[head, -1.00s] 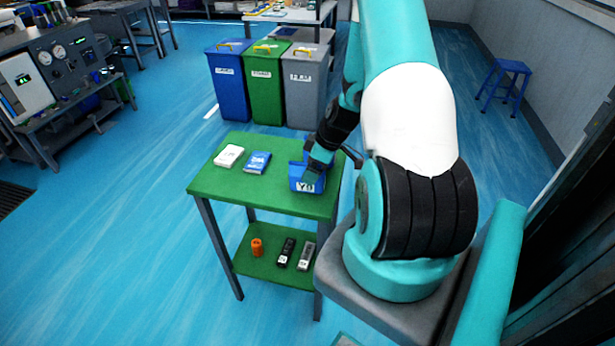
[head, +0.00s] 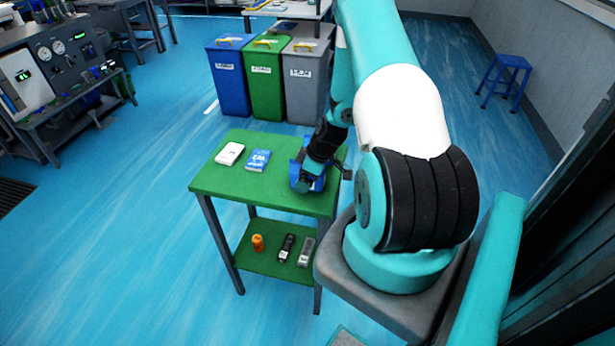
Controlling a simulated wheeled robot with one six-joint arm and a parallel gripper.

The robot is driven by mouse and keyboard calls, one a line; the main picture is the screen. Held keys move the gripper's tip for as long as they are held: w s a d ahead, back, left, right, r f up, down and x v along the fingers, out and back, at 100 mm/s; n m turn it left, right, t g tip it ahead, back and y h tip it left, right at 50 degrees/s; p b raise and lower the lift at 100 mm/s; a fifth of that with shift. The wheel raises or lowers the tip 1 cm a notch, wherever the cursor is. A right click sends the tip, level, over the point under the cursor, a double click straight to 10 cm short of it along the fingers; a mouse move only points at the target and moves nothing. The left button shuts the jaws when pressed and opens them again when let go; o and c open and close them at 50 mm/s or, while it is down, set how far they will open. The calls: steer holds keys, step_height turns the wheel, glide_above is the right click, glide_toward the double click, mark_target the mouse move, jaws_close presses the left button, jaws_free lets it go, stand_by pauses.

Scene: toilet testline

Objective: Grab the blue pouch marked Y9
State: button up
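The blue pouch (head: 318,185) stands at the right end of the green table top (head: 225,185). Its white Y9 label showed in the earlier frame and is now covered by my gripper. My gripper (head: 308,181) is in front of and over the pouch, hiding much of it. The fingertips are small and partly hidden, so I cannot tell whether they are open or shut, or whether they touch the pouch.
A white packet (head: 230,154) and a blue-and-white packet (head: 258,160) lie left of the pouch. The lower shelf (head: 255,266) holds an orange item (head: 258,243), a black item (head: 286,248) and a grey item (head: 306,252). Blue, green and grey bins (head: 265,80) stand behind.

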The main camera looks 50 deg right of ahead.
steer(key=shift+f, duration=0.1)
steer(key=c, duration=1)
steer(key=shift+r, duration=0.2)
